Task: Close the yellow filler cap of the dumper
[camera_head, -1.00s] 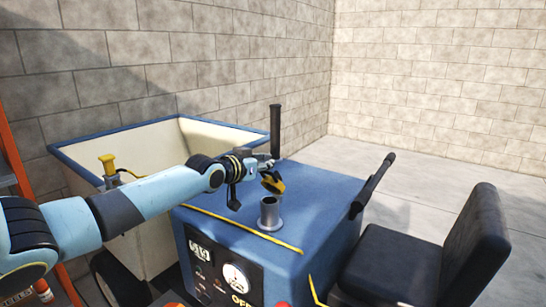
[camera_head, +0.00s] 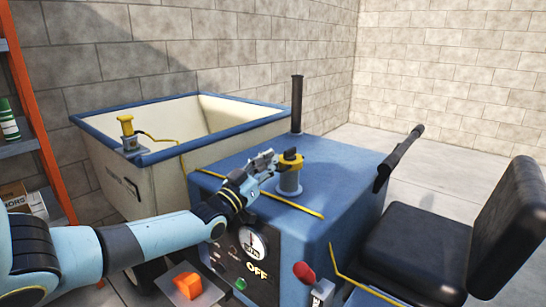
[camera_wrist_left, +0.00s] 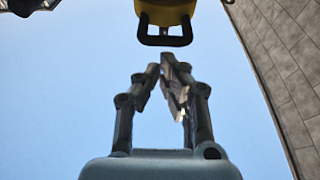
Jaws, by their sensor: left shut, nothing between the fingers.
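The yellow filler cap (camera_head: 291,158) sits on top of the grey filler neck (camera_head: 289,183), on the blue bonnet of the dumper (camera_head: 345,180). It looks about level and covers the neck's mouth; how tightly it sits I cannot tell. My left gripper (camera_head: 270,160) is just left of the cap, shut and empty. In the left wrist view, the cap (camera_wrist_left: 165,12) shows at the top edge with its dark loop handle (camera_wrist_left: 165,40). The shut fingertips (camera_wrist_left: 165,66) point at that handle, with a small gap in the picture. My right gripper is not in view.
A black upright pipe (camera_head: 297,104) stands behind the neck. A cream skip (camera_head: 150,185) lies to the left, with another yellow-topped fitting (camera_head: 126,127) on its corner. A black seat (camera_head: 420,250) and lever (camera_head: 400,157) are at right. An orange-framed shelf (camera_head: 40,120) stands far left.

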